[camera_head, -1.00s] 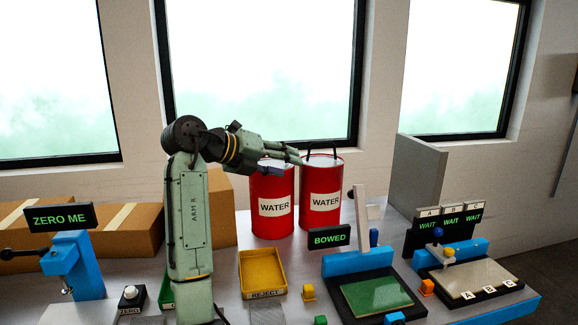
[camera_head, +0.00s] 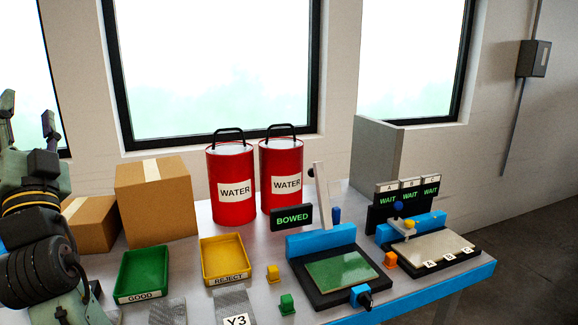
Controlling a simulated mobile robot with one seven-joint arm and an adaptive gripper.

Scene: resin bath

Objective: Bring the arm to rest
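My gripper (camera_head: 28,108) is at the far left of the head view, raised and pointing up. Its two dark fingers stand apart with nothing visible between them, so it is open and empty. The wrist and arm below it show at the left edge, and part of the arm is cut off by the frame. The gripper appears in front of the window and wall, left of the cardboard boxes, touching nothing that I can see.
A green GOOD tray (camera_head: 143,271) and a yellow REJECT tray (camera_head: 230,259) sit on the bench. Cardboard boxes (camera_head: 155,198), red WATER drums (camera_head: 231,186), a BOWED gauge station (camera_head: 343,273) and a WAIT station (camera_head: 430,248) stand behind and right.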

